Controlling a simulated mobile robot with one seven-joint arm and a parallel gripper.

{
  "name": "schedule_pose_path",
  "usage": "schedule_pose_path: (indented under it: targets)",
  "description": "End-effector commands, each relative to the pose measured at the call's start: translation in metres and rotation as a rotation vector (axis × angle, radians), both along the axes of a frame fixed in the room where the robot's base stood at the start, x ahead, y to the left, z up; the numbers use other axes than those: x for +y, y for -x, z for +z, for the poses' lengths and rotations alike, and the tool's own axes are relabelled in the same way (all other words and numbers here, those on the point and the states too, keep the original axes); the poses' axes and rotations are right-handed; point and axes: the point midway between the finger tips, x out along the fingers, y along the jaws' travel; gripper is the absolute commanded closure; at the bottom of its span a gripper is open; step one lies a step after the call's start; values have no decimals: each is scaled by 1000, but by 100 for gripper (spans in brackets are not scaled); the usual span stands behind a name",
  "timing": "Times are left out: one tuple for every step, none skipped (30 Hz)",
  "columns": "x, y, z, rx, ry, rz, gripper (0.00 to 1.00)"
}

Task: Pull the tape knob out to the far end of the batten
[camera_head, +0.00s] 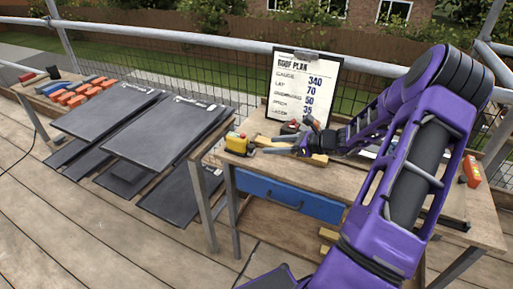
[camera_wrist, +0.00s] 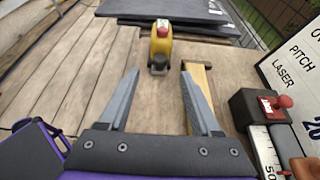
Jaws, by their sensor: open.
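The yellow tape measure (camera_head: 238,143) sits near the left end of the workbench, with a red button on top. In the wrist view the yellow tape measure (camera_wrist: 161,48) lies ahead, just beyond the fingertips, and a dark knob (camera_wrist: 157,67) sticks out from it towards me. My gripper (camera_wrist: 158,77) is open and empty, its fingers on either side of the line to the knob. In the head view my gripper (camera_head: 268,150) points left at the tape. A pale wooden batten (camera_wrist: 199,72) runs beside and partly behind the right finger; its near part is hidden.
A black box with a red knob (camera_wrist: 262,108) and a scale stand close on the right. A roof plan clipboard (camera_head: 304,88) stands at the back of the bench. Dark slates (camera_head: 168,130) lie stacked to the left. A blue drawer (camera_head: 290,197) is under the bench top.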

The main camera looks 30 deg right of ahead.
Motion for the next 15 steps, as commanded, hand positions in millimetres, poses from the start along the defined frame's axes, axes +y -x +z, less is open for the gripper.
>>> schedule_pose_path:
  targets:
    - [7, -8, -6, -1, -2, 3, 35]
    - [11, -13, -8, 0, -1, 2, 35]
    - [16, -19, -12, -1, -1, 3, 35]
    - [19, -23, -14, -1, -1, 3, 35]
    - [21, -27, -16, -1, 0, 1, 35]
    - [25, -32, -18, -1, 0, 1, 35]
    - [28, -35, -20, -1, -1, 1, 35]
    - [31, -38, -21, -1, 0, 1, 35]
    - [33, -42, -23, 0, 0, 1, 35]
    - [35, -44, -24, -2, 1, 2, 35]
    - [36, -46, -25, -1, 1, 1, 35]
    - [37, -49, -26, -1, 2, 0, 35]
    - [38, -50, -26, -1, 1, -1, 35]
    - [39, -51, -27, 0, 2, -1, 35]
    - [40, -52, -27, 0, 2, -1, 35]
